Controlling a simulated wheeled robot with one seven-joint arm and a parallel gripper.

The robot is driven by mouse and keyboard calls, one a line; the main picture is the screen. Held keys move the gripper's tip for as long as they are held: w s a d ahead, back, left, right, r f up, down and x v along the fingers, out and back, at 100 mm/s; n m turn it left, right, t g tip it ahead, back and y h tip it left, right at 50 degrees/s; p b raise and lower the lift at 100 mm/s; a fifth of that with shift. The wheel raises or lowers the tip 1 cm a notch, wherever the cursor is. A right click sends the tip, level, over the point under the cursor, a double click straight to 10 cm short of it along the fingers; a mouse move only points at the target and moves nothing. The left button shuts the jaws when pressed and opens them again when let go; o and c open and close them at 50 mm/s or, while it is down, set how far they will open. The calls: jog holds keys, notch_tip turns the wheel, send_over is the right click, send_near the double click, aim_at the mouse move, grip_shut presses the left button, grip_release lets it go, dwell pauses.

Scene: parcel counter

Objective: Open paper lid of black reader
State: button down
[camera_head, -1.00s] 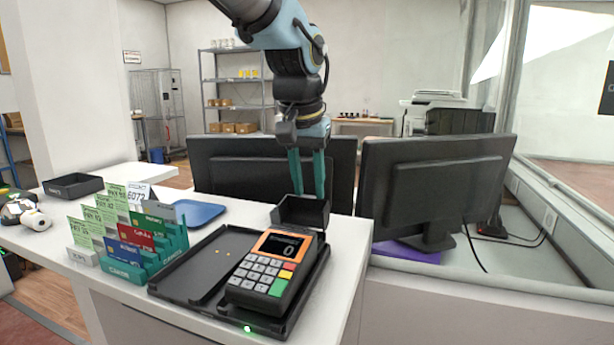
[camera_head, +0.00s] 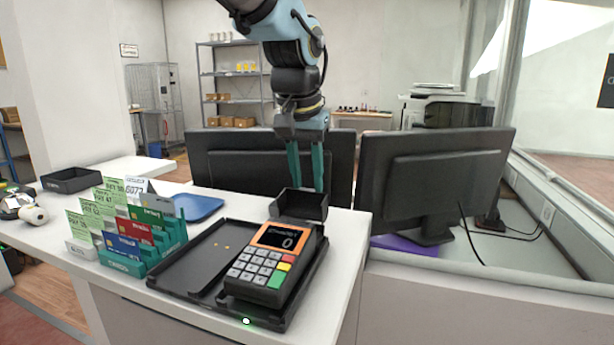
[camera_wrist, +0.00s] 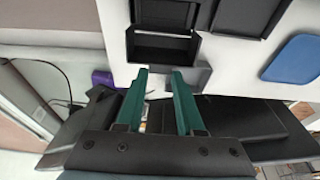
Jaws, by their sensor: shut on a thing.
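The black reader (camera_head: 271,262) has an orange-framed display and a keypad, and stands at the right of a black tray. At its far end is a dark, box-like paper compartment; its lid (camera_head: 300,204) appears raised at the back. In the wrist view the compartment (camera_wrist: 165,48) shows as an open dark hollow, with a grey panel of the lid (camera_wrist: 201,77) beside the fingers. My gripper (camera_head: 306,190) points down behind the reader, its green fingertips at the lid. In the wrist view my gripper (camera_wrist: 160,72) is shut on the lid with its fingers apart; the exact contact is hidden.
Two monitors (camera_head: 435,185) stand close behind the gripper and reader. The black tray (camera_head: 192,262) has bare room left of the reader. A green card rack (camera_head: 140,248), a blue tray (camera_head: 199,207) and a black bin (camera_head: 72,180) are further left.

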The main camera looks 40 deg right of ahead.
jog(key=c, duration=0.5)
grip_release()
jog(key=v, duration=1)
jog(key=shift+r+b, duration=0.35)
jog(key=shift+r, duration=0.05)
